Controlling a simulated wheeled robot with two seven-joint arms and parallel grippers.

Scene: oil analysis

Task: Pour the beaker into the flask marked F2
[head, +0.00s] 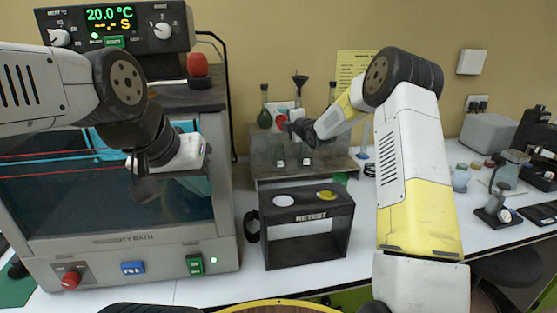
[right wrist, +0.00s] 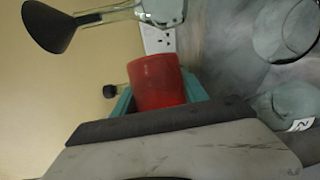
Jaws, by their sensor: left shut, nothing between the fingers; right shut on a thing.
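My right gripper (head: 290,128) is shut on a red, cylindrical thing (right wrist: 158,80), which I take to be the beaker; it also shows as a red patch (head: 281,121) in the head view. It is held in front of the flask rack. A flask with a black funnel (head: 299,80) stands at the back; the funnel (right wrist: 50,25) shows at the left of the right wrist view. A glass vessel (right wrist: 283,103) there has a white label, partly seen and sideways; I cannot read it surely. My left gripper (head: 145,190) is shut and empty before the bath.
The bath (head: 130,240) with its control panel fills the left. A black RETEST stand (head: 308,217) is in front of the flask rack (head: 335,168). Stoppered flasks (head: 264,118) stand at the rack's back. A grey box (head: 488,133) and small jars are at the right.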

